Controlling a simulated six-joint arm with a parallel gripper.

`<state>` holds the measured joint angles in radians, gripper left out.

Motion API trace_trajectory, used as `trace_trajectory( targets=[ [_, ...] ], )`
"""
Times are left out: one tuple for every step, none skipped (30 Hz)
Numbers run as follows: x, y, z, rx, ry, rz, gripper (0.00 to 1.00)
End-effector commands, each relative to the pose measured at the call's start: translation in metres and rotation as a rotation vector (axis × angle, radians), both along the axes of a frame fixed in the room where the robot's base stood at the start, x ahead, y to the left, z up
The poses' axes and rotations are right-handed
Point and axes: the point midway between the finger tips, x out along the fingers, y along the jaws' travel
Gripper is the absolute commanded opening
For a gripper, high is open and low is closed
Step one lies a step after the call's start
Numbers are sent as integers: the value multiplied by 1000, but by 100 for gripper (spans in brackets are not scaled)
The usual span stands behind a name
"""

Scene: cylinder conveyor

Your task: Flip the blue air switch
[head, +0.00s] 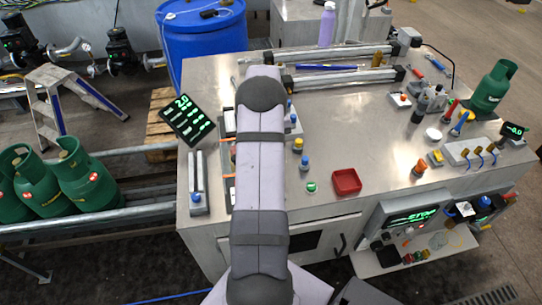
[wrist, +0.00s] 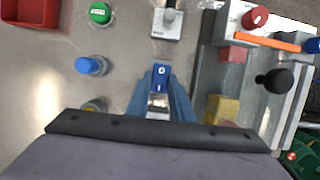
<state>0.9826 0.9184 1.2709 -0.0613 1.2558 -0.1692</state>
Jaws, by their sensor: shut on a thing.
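The blue air switch (wrist: 161,73) shows in the wrist view as a small blue rocker with a white "0" on its face. My gripper (wrist: 160,88) has its two blue-grey fingers on either side of it and is shut on it. The lower part of the switch, between the fingers, is partly hidden, and I cannot tell which way the rocker is tilted. In the head view my own arm hides both the gripper and the switch.
Close left stand a blue button (wrist: 90,65) and a green button (wrist: 101,13); a red tray (head: 346,181) lies beyond. A grey toggle unit (wrist: 168,19) is just above the switch. A black knob (wrist: 277,80) and blocks crowd the right. The bench centre (head: 355,130) is clear.

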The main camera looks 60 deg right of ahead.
Motion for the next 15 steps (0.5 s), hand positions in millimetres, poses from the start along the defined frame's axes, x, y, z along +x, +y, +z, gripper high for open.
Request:
trace_trajectory(
  targets=[
    [2,-2,1,9,12,2,0],
    [2,-3,1,18,20,2,0],
    [3,-3,0,29,32,2,0],
    [3,-3,0,37,39,2,0],
    [3,-3,-1,46,48,2,0],
    [4,-4,-1,54,56,2,0],
    [4,-4,-1,60,63,2,0],
    [4,-4,-1,66,68,2,0],
    [4,-4,-1,72,74,2,0],
    [4,-4,-1,75,78,1,0],
    [4,-4,-1,79,81,1,0],
    [4,-4,-1,81,84,1,0],
    [4,-4,-1,83,85,1,0],
    [4,-4,0,84,86,1,0],
    [4,-4,0,84,87,1,0]
  ],
)
